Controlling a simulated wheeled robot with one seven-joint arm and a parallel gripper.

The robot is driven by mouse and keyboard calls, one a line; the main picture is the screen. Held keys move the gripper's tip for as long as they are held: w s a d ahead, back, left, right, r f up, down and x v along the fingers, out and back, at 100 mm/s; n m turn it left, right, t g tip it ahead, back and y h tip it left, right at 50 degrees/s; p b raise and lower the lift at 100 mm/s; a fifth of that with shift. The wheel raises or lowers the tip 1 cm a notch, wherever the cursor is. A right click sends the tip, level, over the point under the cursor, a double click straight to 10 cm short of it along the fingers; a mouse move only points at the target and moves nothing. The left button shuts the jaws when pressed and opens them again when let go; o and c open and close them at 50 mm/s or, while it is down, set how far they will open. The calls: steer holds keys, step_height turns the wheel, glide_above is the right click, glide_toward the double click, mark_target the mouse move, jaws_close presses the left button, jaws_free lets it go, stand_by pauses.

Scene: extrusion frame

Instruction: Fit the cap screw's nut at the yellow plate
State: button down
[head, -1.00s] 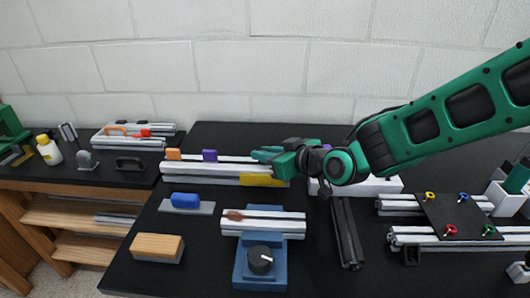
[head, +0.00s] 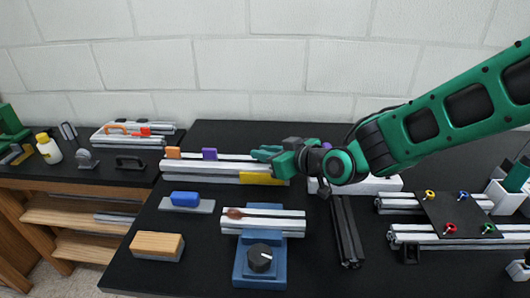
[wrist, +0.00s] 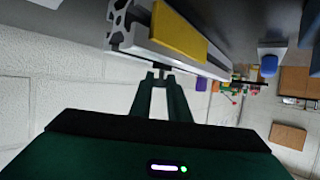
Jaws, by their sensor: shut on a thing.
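The yellow plate (head: 257,179) lies against the front side of a long silver extrusion (head: 210,170) near its right end. In the wrist view the yellow plate (wrist: 180,32) shows on one face of the extrusion (wrist: 148,48). My gripper (head: 264,153) is at the far side of the extrusion, behind the plate. In the wrist view its fingertips (wrist: 160,79) are close together on a small dark piece at the extrusion's other face, likely the nut. Its shape is mostly hidden between the fingers. I cannot make out the cap screw or whether the piece touches the slot.
An orange block (head: 173,153) and a purple block (head: 209,154) sit on the extrusion's left part. A blue fixture with a black knob (head: 259,258) stands in front. Dark bars (head: 346,232) lie to the right, beside a black plate with coloured knobs (head: 455,215).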

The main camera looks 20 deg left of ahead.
steer(key=shift+f, duration=0.25)
steer(key=shift+f, duration=0.25)
steer(key=c, duration=1.6)
jaws_free()
step_height(320, 180, up, 5)
steer(key=shift+f, duration=0.2)
steer(key=s+a+r, duration=0.1)
steer(key=s+r, duration=0.1)
steer(key=s, duration=0.1)
steer(key=s+a+r, duration=0.2)
steer(key=s, duration=0.1)
steer(key=s+a+r, duration=0.2)
steer(key=s, duration=0.2)
steer(key=shift+s+a+r, duration=0.1)
steer(key=shift+a+r, duration=0.1)
